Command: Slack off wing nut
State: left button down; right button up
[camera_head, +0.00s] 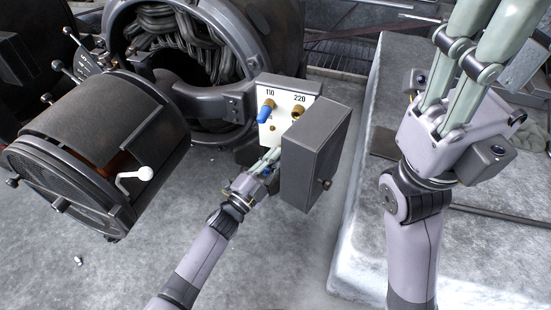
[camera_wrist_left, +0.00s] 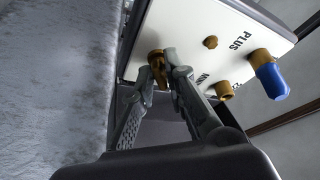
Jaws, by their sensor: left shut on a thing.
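A white terminal panel (camera_head: 284,98) marked 110 and 220 sits in the grey box on the machine. It carries a blue-capped post (camera_head: 264,115) and brass fittings; in the wrist view the blue cap (camera_wrist_left: 271,82) is at the right, near the word PLUS. My left gripper (camera_head: 271,157) is at the panel's lower part. In the wrist view its fingers are shut on a brass wing nut (camera_wrist_left: 156,58), partly hidden by the fingertips. My right gripper (camera_head: 483,40) is raised at the upper right, its fingertips cut off by the frame, apart from the panel.
The box's grey cover (camera_head: 318,145) stands open just right of my left gripper. A dark cylinder (camera_head: 100,130) with a white handle (camera_head: 135,178) is at the left. The round machine housing (camera_head: 240,50) is behind. A pale stone slab (camera_head: 375,240) lies at the right.

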pick_arm(q)
jog(key=shift+f, duration=0.1)
jog(key=c, duration=1.7)
grip_release()
jog(key=shift+o, duration=0.2)
jog(key=v, duration=1.2)
jog(key=shift+s, duration=0.1)
